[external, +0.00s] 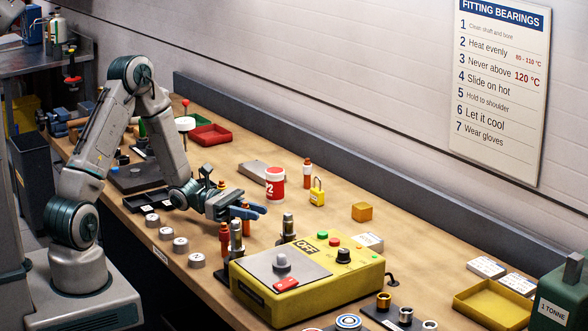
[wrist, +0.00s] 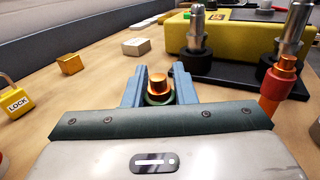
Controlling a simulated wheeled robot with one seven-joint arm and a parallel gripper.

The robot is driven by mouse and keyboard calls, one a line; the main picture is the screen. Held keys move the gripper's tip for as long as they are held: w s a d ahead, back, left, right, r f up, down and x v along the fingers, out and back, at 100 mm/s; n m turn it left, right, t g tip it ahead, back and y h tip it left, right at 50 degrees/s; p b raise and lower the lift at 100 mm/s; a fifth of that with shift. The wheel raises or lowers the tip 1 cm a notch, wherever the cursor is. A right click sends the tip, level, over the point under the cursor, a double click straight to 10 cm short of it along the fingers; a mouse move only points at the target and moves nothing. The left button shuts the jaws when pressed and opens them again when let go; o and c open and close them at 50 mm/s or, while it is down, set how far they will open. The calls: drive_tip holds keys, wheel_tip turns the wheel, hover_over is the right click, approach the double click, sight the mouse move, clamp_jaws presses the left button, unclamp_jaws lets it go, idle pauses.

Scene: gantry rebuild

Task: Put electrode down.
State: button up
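My gripper (wrist: 158,84) has its two blue fingers closed on a piece with a copper-coloured round top and a dark green rim, which I take to be the electrode (wrist: 158,82). Its lower part is hidden by my gripper. In the external view my gripper (external: 250,211) is low over the bench, behind the yellow control box's left end. Whether the electrode touches the bench cannot be told. A similar orange-red piece with a copper top (wrist: 281,77) stands to the right of my fingers, apart from them; it also shows in the external view (external: 224,238).
The yellow box (external: 330,267) and metal posts on a black base (wrist: 230,70) stand close by. A red-and-white tin (external: 275,184), a yellow padlock (external: 317,193) and an orange block (external: 362,212) stand behind. The bench between block and gripper is bare.

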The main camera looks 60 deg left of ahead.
drive_tip(key=o, duration=0.4)
